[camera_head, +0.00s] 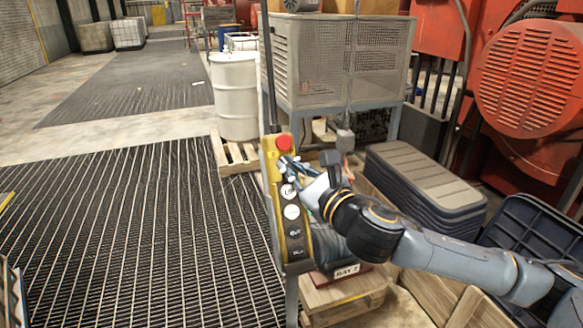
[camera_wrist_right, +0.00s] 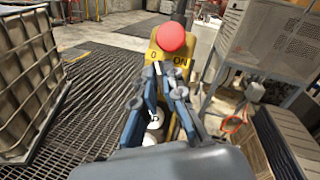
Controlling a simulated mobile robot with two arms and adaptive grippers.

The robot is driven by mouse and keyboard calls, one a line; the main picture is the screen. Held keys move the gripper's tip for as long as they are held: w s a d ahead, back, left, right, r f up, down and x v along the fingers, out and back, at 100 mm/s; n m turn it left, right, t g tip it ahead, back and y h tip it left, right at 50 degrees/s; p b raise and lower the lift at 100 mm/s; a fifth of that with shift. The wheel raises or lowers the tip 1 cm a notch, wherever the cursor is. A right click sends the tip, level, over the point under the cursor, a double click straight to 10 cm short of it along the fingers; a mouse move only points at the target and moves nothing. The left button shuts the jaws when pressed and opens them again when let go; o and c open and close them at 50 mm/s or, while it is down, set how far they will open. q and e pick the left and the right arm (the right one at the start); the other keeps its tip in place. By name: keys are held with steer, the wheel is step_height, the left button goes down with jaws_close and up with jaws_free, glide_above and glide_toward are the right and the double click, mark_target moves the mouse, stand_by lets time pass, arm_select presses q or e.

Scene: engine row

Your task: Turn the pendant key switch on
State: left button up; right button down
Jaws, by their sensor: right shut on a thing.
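The yellow and black pendant (camera_head: 269,178) hangs upright near the middle of the head view. Its red mushroom button (camera_head: 284,142) is at the top, with white round buttons (camera_head: 291,212) lower down. In the right wrist view, the labels "0" and "ON" (camera_wrist_right: 181,62) show below the red button (camera_wrist_right: 171,37). My right gripper (camera_head: 287,168) is at the pendant's face just below the red button. Its fingertips (camera_wrist_right: 165,78) are close together between the two labels, shut on the key of the key switch. The fingers hide the key, so its angle cannot be told. My left gripper is not in view.
A white drum (camera_head: 235,95) on a pallet stands behind the pendant. A grey vented cabinet (camera_head: 312,62) is behind it, and a ribbed grey lid stack (camera_head: 425,178) stands to the right. A caged tank (camera_wrist_right: 28,80) shows at left. The grating floor (camera_head: 130,230) left of the pendant is clear.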

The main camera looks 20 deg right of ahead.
steer(key=m, duration=0.2)
steer(key=m+t+h, duration=0.1)
steer(key=m, duration=0.1)
steer(key=shift+a+h, duration=0.15)
steer(key=shift+h, duration=0.15)
steer(key=m+h, duration=0.2)
steer(key=m, duration=0.1)
steer(key=shift+m+p, duration=0.3)
steer(key=shift+m, duration=0.1)
steer(key=m+h+p, duration=0.1)
steer(key=m+h, duration=0.2)
steer(key=m, duration=0.1)
steer(key=shift+a+r+m+p, duration=0.1)
steer(key=shift+a+m+p, duration=0.05)
steer(key=shift+m+p, duration=0.15)
steer(key=shift+m+g+h+p, duration=0.4)
steer(key=shift+m+h+p, duration=0.3)
steer(key=shift+m, duration=1.2)
steer(key=c, duration=1.7)
jaws_free()
steer(key=shift+o, duration=1.3)
steer(key=shift+w, duration=0.15)
